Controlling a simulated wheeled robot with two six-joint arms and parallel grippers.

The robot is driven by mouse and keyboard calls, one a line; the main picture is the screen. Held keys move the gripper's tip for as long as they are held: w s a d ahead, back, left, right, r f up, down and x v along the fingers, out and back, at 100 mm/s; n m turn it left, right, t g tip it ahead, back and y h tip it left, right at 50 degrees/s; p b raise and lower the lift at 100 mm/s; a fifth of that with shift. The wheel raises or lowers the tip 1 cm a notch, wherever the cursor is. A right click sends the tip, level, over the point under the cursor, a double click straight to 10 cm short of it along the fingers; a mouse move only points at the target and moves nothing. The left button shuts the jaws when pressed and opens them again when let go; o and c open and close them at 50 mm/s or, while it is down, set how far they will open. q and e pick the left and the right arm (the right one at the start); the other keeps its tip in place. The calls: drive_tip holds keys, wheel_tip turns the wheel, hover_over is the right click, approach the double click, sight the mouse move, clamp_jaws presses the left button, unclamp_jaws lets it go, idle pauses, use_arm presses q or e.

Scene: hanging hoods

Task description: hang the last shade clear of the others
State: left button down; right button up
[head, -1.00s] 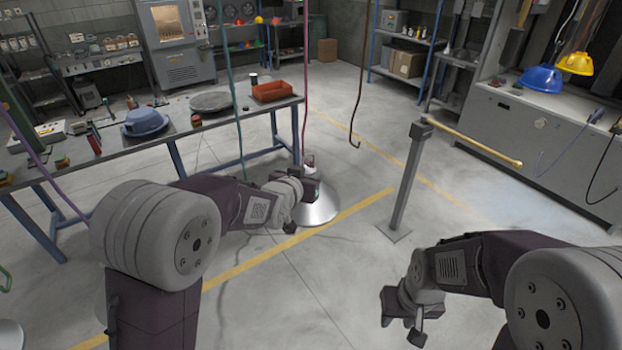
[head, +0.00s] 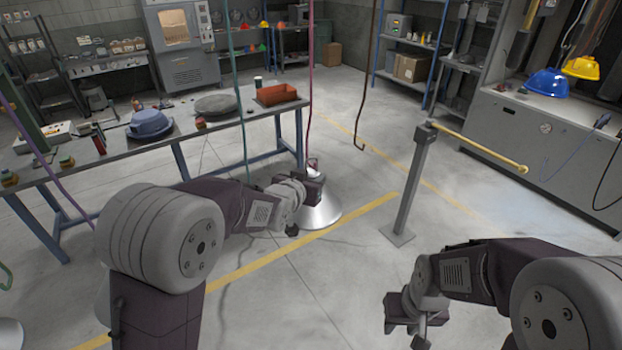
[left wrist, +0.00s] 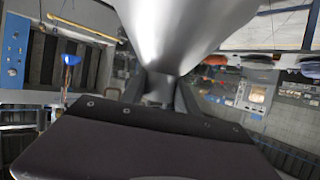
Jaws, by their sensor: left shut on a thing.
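A silver cone-shaped shade (head: 319,215) is held by my left gripper (head: 312,186), near the middle of the head view. The gripper is shut at the narrow top of the shade, which hides the contact. The shade also fills the upper middle of the left wrist view (left wrist: 175,30). A brown hanging line (head: 363,125) ends in an open hook, right of the held shade and apart from it. A pink line (head: 310,90) comes down behind my left gripper; I cannot tell if it touches the shade. My right gripper (head: 405,318) is low at the right; its jaws are unclear.
A post (head: 410,190) with a yellow bar (head: 480,148) stands right of the shade. Teal (head: 238,90) and purple (head: 40,160) lines hang there. Floor between is clear.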

use_arm(q)
drive_tip(key=shift+f+b, duration=0.85)
drive_tip(key=shift+b, duration=0.05)
drive_tip(key=c, duration=0.8)
unclamp_jaws()
drive_tip(key=shift+c, duration=0.2)
drive_tip(key=shift+s, duration=0.1)
drive_tip(key=shift+s+a+r, duration=0.1)
drive_tip(key=shift+s+a, duration=0.05)
drive_tip(key=shift+s, duration=0.15)
drive_tip(key=b+v, duration=0.2)
drive_tip(key=v, duration=0.5)
drive_tip(key=shift+s+r+b, duration=0.15)
drive_tip(key=shift+b, duration=0.25)
drive_tip(key=shift+s+a+r, duration=0.15)
drive_tip(key=shift+s+r, duration=0.05)
drive_tip(key=shift+s, duration=0.2)
